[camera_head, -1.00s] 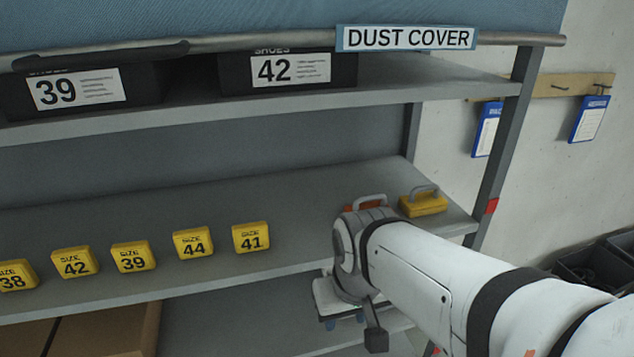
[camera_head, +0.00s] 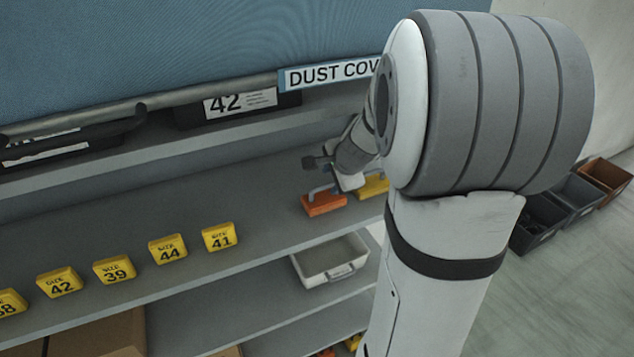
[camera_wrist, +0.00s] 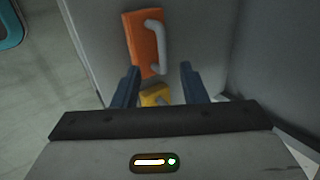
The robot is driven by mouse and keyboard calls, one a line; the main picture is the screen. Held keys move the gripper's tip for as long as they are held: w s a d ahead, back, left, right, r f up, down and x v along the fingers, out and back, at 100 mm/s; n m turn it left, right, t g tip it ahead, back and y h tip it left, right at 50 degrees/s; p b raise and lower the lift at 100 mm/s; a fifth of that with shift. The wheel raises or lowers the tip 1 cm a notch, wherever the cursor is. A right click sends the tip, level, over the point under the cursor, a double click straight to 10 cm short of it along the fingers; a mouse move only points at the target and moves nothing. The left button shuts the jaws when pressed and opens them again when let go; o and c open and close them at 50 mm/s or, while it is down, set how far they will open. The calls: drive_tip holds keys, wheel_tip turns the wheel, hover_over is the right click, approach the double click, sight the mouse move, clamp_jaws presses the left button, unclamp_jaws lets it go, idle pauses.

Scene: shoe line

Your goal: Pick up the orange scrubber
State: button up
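The orange scrubber (camera_head: 324,206) lies on the middle shelf, near its right end, with a grey handle on top. It also shows in the wrist view (camera_wrist: 143,47), ahead of the fingertips, with its handle on the right side.
Several yellow size blocks (camera_head: 168,249) stand in a row on the same shelf to the left. The upper shelf with shoe boxes (camera_head: 240,104) and the blue dust cover (camera_head: 190,50) hang overhead. A white bin (camera_head: 333,262) sits below. Dark bins (camera_head: 541,222) stand on the floor at right.

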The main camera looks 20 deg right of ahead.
sight(322, 187)
drive_tip(key=x, duration=0.6)
drive_tip(key=shift+w+a+f, duration=0.15)
drive_tip(key=shift+w+a, duration=0.05)
drive_tip(key=shift+w, duration=0.2)
drive_tip(key=shift+c, duration=0.5)
clamp_jaws()
